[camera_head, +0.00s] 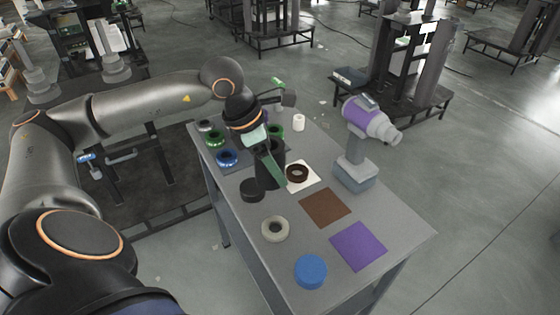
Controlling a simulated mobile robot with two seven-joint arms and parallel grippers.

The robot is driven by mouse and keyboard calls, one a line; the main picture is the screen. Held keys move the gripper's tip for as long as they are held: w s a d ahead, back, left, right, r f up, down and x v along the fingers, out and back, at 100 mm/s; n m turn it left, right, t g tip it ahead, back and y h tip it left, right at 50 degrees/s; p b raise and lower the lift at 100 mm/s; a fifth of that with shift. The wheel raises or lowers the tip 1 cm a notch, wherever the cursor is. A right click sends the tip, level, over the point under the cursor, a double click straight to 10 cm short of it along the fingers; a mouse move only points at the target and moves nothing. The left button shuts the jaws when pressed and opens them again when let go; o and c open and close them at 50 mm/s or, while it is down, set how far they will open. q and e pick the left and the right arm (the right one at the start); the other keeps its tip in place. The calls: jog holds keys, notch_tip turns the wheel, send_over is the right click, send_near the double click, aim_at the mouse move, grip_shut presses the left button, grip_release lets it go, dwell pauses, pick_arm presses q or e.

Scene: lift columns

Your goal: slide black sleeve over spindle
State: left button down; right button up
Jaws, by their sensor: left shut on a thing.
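My left gripper (274,180) reaches down over the middle of the table, with a long green finger in front. It is shut on a dark upright cylinder, which looks like the black sleeve (265,179). The finger partly covers the sleeve, and I cannot tell whether its lower end touches anything. A short black round piece (252,190) is just left of the sleeve, low on the table. I cannot make out a clear spindle; it may be hidden behind the gripper. My right gripper is out of view.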

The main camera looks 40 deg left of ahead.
aim_at(275, 145)
pick_arm(q)
jog(key=shift+r+p, duration=1.55)
jog(key=shift+r, duration=0.95)
